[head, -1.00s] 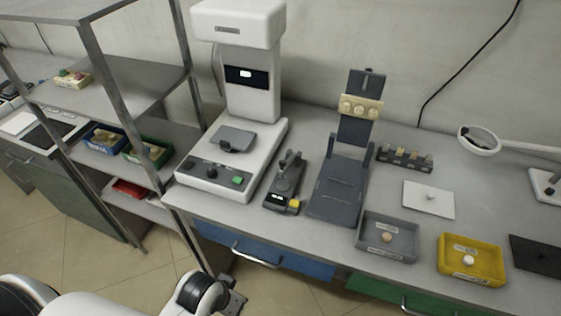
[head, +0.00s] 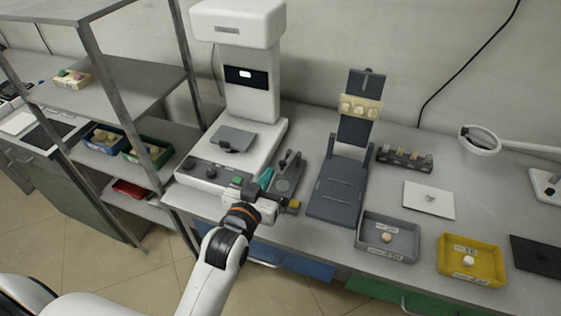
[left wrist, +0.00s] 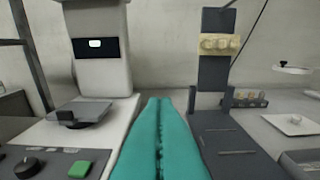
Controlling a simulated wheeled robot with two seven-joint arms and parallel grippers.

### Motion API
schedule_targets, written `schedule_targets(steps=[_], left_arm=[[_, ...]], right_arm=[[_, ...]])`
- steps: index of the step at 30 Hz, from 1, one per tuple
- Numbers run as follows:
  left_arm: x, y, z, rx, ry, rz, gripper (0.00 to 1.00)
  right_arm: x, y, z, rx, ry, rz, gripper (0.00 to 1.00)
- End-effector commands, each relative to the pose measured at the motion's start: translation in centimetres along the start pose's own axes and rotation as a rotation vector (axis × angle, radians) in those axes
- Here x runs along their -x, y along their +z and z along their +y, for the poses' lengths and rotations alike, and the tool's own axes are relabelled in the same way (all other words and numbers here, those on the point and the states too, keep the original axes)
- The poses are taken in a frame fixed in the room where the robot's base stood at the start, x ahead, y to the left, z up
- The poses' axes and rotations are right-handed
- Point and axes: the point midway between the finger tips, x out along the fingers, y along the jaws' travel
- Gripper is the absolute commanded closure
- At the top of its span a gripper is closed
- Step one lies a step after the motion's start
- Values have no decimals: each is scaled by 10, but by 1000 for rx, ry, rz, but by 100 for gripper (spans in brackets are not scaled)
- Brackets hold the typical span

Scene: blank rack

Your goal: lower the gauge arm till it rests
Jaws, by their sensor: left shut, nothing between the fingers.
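The gauge (head: 284,187) is a small dark grey device on the bench, between the white machine and the dark stand. Its dark gauge arm (head: 289,161) shows at its top back; whether it rests on anything is too small to tell. My left gripper (head: 266,178), with teal fingers, is at the gauge's left side in the head view and partly hides its front, display included. In the left wrist view its fingers (left wrist: 160,102) are shut together with nothing between them, and the gauge cannot be made out there. I cannot tell whether they touch it. My right gripper is not in view.
The white machine (head: 252,95) with a plate stands left of the gauge. The dark stand (head: 336,192) is close on its right. A grey tray (head: 365,246) and a yellow tray (head: 446,265) are further right. A metal shelf rack (head: 117,100) is at left.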

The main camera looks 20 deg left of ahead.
Motion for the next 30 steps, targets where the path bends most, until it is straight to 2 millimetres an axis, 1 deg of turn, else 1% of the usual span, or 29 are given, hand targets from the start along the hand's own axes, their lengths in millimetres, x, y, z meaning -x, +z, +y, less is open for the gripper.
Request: schedule_targets(steps=[1,3,5,8,11,18,20,21,24,30], left_arm=[[-3,5,-1,3,1,-27,100],[-6,9,-1,4,2,-45,100],[-11,10,-1,3,2,-51,100],[-23,12,-1,3,2,-50,100],[-42,13,-1,3,1,-48,100],[-94,15,-1,4,1,-46,100],[-106,16,-1,4,2,-47,100],[-103,6,-1,4,2,-40,100],[-97,-9,-1,4,2,-40,100],[-92,-24,-1,4,2,-44,100]], right_arm=[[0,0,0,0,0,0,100],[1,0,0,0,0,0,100],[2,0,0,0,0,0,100],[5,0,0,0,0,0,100],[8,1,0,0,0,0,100],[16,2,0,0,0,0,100],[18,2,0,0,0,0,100],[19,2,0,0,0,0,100],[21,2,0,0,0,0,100],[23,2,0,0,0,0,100]])
